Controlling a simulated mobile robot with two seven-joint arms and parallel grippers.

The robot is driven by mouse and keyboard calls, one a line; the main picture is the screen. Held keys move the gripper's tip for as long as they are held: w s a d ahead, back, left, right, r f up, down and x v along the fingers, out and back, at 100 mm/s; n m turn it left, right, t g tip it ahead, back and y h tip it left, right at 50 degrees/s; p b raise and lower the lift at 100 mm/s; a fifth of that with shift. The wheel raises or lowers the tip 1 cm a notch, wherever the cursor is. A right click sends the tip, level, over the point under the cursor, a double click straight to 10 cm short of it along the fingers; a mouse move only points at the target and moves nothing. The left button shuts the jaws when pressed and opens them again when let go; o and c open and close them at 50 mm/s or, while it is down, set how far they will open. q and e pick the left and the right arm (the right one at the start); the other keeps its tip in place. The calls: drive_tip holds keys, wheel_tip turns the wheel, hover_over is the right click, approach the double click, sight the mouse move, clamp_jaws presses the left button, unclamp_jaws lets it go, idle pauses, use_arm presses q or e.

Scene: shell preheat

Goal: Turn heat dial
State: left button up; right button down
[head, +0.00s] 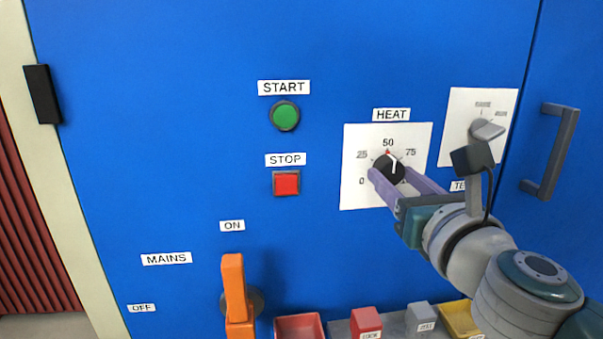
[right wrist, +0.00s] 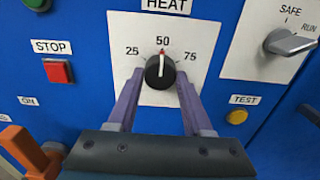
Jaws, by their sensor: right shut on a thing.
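The heat dial (head: 390,166) is a round black knob with a white pointer line on a white scale plate (head: 354,140) under a HEAT label. Its pointer stands at or close to the 50 mark, where there is a small red mark. The dial also shows in the right wrist view (right wrist: 160,71). My right gripper (head: 387,174) reaches in from the lower right, its two purple fingers on either side of the dial, shut on it. In the right wrist view the fingers flank the dial left and right. My left gripper is not in view.
Left of the dial are a green START button (head: 285,115) and a red STOP button (head: 286,183). An orange mains lever (head: 234,285) stands lower left. A SAFE/RUN selector (right wrist: 290,42) and yellow TEST button (right wrist: 237,117) are right. A dark door handle (head: 552,150) sticks out far right.

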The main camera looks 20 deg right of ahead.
drive_tip(key=shift+n, duration=0.4)
drive_tip(key=n+p, duration=0.2)
drive_tip(key=n, duration=0.2)
drive_tip(key=shift+r+n, duration=0.1)
drive_tip(key=shift+n, duration=0.2)
drive_tip(key=n+p, duration=0.2)
drive_tip(key=n, duration=0.5)
drive_tip(key=shift+d, duration=0.1)
drive_tip(key=n+p, duration=0.2)
drive_tip(key=n, duration=0.4)
drive_tip(key=shift+r+n, duration=0.1)
drive_tip(key=shift+n, duration=0.2)
drive_tip(key=n+p, duration=0.1)
drive_tip(key=n, duration=0.3)
drive_tip(key=shift+n+p, duration=0.3)
drive_tip(key=shift+n, duration=0.1)
drive_tip(key=shift+c, duration=1.6)
unclamp_jaws()
